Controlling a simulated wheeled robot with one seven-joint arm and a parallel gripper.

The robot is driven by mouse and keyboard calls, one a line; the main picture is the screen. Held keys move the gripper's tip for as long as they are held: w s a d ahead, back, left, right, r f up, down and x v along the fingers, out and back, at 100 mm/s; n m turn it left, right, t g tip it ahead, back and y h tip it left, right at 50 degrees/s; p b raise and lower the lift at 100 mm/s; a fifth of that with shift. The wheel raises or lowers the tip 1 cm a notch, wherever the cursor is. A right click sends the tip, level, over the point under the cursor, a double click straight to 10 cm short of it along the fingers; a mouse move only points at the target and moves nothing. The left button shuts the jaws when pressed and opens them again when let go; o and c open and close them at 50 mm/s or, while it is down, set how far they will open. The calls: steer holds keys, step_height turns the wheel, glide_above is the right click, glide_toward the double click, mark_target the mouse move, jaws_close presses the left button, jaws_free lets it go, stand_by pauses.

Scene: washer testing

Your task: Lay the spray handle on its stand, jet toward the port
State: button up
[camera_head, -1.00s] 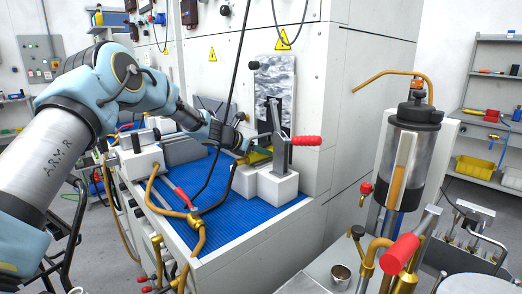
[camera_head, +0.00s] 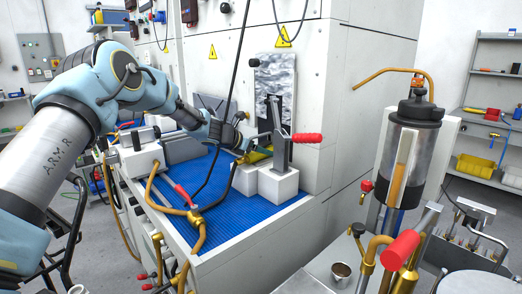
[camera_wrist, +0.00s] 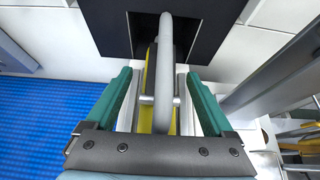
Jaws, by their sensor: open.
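The spray handle appears to be the yellow body (camera_wrist: 161,112) with a thick grey curved tube (camera_wrist: 167,50) and a small cross bar, seen in the wrist view. It lies at a white stand block (camera_head: 246,181) on the bench; contact with the stand is partly hidden. The tube's far end points at a dark recess (camera_wrist: 118,35), apparently the port. My gripper (camera_wrist: 158,78) is open. Its green fingers are on either side of the handle, with gaps visible. In the head view, yellow (camera_head: 260,156) shows beside my gripper (camera_head: 241,148); the arm hides much of it.
A lever clamp with a red grip (camera_head: 307,138) stands on a white block (camera_head: 278,185) just right of my gripper. A black hose (camera_head: 233,75) hangs close by. A brass fitting (camera_head: 196,218) lies at the front of the blue mat (camera_head: 235,220), which has free room.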

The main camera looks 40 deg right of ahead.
steer(key=b+v, duration=0.3)
steer(key=v, duration=0.8)
steer(key=shift+d, duration=0.1)
